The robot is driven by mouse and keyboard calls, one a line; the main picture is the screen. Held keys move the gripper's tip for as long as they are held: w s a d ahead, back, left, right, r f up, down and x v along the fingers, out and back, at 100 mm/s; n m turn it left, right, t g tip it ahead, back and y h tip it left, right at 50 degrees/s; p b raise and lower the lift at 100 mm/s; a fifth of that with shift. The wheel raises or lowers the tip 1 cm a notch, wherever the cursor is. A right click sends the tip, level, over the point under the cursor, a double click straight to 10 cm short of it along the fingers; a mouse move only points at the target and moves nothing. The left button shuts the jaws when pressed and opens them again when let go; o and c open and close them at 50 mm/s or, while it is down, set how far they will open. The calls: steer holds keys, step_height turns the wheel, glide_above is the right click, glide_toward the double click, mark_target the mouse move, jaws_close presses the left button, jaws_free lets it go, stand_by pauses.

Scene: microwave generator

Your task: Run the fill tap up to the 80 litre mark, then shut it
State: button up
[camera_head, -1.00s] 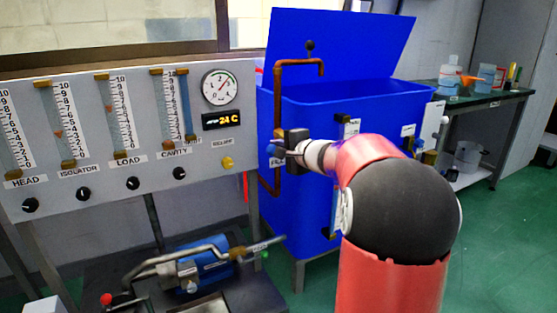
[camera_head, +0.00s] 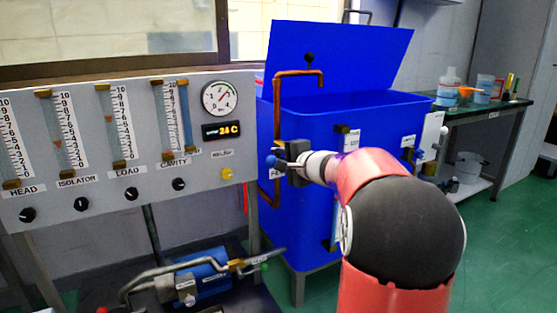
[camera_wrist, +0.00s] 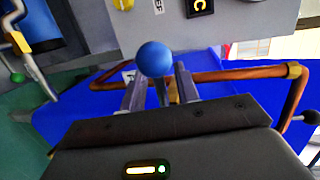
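The fill tap is on a copper pipe (camera_head: 278,105) that runs up the front left corner of the blue tank (camera_head: 300,230) and bends over its rim. Its blue ball knob (camera_wrist: 154,59) shows in the wrist view and at the pipe in the head view (camera_head: 270,161). My gripper (camera_wrist: 160,85) is at the tap, with its fingers spread on either side of the knob's stem. I see gaps beside the stem and no clear grip. A sight tube (camera_head: 336,228) on the tank's front is partly hidden by my arm; its level and marks cannot be read.
A grey gauge panel (camera_head: 110,190) with flow tubes and a dial (camera_head: 220,98) stands close left of the tap. A blue pump (camera_head: 205,285) with pipes sits below it. A bench (camera_head: 480,108) with bottles is at the right. Green floor is clear at the right.

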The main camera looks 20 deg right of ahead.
steer(key=v, duration=0.7)
steer(key=shift+s, duration=0.1)
steer(key=s+a+f+n+g+y+p, duration=0.1)
steer(key=s+a+n+g+p, duration=0.1)
steer(key=s+a+n+g, duration=0.45)
steer(key=s+a+f+n+g+y+p, duration=0.1)
steer(key=s+a+f+n+p, duration=0.15)
steer(key=s+a, duration=0.8)
steer(key=s+a+f+n+g+h+p, duration=0.1)
steer(key=s+f+n+h, duration=0.1)
steer(key=s, duration=0.4)
steer(key=s+a+f+n+g+h+p, duration=0.1)
steer(key=s+f+n+h, duration=0.1)
steer(key=s, duration=0.4)
steer(key=shift+a+n+h, duration=0.2)
steer(key=shift+n+h, duration=0.4)
steer(key=shift+n, duration=0.8)
